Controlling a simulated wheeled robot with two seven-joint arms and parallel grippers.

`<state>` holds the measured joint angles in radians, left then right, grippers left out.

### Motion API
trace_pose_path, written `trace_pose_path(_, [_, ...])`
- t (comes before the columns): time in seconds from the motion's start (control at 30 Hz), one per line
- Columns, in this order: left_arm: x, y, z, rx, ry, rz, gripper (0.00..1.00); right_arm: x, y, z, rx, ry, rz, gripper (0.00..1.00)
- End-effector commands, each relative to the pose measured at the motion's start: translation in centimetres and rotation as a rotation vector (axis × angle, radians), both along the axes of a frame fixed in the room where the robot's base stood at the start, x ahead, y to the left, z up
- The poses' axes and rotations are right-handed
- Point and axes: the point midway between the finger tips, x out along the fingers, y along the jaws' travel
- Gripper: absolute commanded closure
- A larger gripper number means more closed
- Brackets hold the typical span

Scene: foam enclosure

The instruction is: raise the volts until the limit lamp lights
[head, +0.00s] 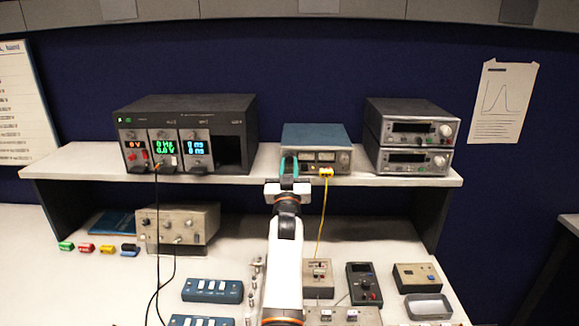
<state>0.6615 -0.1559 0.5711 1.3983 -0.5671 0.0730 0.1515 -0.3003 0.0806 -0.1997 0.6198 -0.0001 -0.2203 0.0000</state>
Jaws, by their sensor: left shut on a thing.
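A teal-topped bench unit (315,135) stands on the shelf, with small meters or displays on its front and a yellow plug (326,172) at its lower right. My left gripper (289,167) is at the left part of that front, shut on what seems to be a knob there. The gripper hides the knob and nearby panel. I cannot make out a lit limit lamp on this unit. A dark rack (185,108) on the shelf at left has a red display (135,144) reading about 0 V, plus green and blue displays. My right gripper is not in view.
Two stacked grey instruments (412,137) stand right of the teal-topped unit. A yellow lead hangs from the plug; black leads hang from the rack. Below are a beige box (178,227), blue switch boxes (212,290), a dark meter (363,284) and a metal tray (428,306).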

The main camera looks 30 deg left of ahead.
Motion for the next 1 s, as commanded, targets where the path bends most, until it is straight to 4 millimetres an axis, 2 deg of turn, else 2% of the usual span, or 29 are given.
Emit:
trace_pose_path(0.5, [-0.3,0.5,0.3,0.361,0.224,0.000,1.00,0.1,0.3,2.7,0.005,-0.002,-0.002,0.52])
trace_pose_path(1.0, [-0.3,0.6,0.2,0.517,0.318,0.001,1.00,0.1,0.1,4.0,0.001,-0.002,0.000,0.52])
